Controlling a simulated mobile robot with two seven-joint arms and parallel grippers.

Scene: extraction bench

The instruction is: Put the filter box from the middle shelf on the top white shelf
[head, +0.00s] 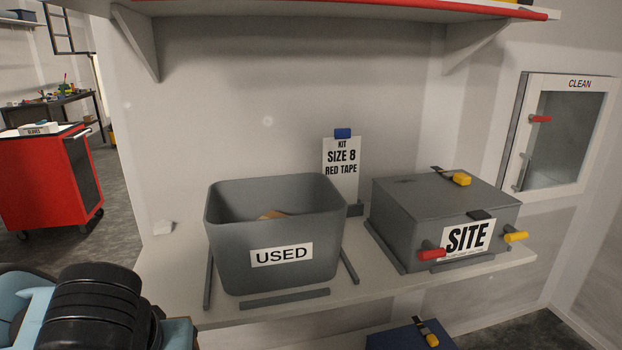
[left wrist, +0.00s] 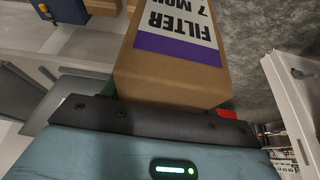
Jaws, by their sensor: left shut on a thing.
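The filter box (left wrist: 180,75) is a brown carton with a white and purple label reading FILTER. In the left wrist view it is up against my left gripper (left wrist: 150,115), which is shut on it; the fingertips are mostly hidden. In the head view my left arm shows at the lower left, and a small brown edge beside it may be part of the box. A white shelf (head: 300,6) with a red front edge crosses the top of the head view; its upper surface is mostly out of sight. My right gripper is not in view.
On the lower white shelf (head: 385,287) stand a grey USED bin (head: 225,250), a grey SITE box (head: 400,215) and a KIT sign (head: 341,160). A blue box (head: 395,337) is below. A CLEAN cabinet (head: 565,135) is on the right; a red cart (head: 40,180) stands left.

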